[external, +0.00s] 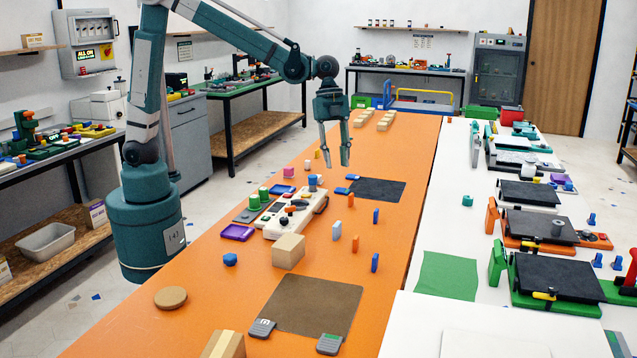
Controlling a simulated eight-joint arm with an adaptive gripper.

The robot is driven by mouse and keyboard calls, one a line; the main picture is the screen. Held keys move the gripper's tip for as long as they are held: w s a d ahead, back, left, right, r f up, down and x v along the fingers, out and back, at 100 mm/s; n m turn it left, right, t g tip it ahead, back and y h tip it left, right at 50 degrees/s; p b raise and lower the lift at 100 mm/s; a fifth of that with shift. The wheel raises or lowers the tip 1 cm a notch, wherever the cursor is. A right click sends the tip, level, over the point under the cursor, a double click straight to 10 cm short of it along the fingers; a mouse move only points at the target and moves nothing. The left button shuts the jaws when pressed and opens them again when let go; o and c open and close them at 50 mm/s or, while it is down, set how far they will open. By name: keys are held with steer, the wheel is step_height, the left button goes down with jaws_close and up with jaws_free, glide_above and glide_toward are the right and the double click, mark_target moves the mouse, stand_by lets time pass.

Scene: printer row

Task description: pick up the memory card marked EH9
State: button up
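Two small dark grey cards that look like memory cards lie near the front of the orange table. The left grey card (262,328) has a pale label and sits by the brown mat's front left corner. My gripper (336,164) hangs above the far part of the table, well away from both cards. Its two fingers point down and are spread apart, with nothing between them.
The brown mat (312,305) is bare. A tan box (288,251) and a cream console (297,213) stand behind it. Small blue and orange pieces are scattered right of the console. A cardboard block (223,345) stands left of the cards; a round tan disc (171,297) lies farther left.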

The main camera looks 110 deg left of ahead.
steer(key=w+a+f+m+g+h+p, duration=0.1)
steer(key=w+a+f+m+p, duration=0.15)
steer(key=w+a+f, duration=0.35)
steer(key=m+g+h+p, duration=0.1)
steer(key=m+p, duration=0.2)
steer(key=m, duration=0.2)
glide_toward(377, 210)
step_height(377, 210, down, 3)
steer(key=shift+d+r+n, duration=0.15)
steer(key=shift+d+n, duration=0.1)
steer(key=shift+d, duration=0.1)
steer(key=shift+x, duration=1.3)
steer(key=shift+b+x, duration=0.6)
steer(key=shift+x, duration=2.05)
steer(key=shift+s, duration=0.1)
steer(key=shift+c, duration=0.7)
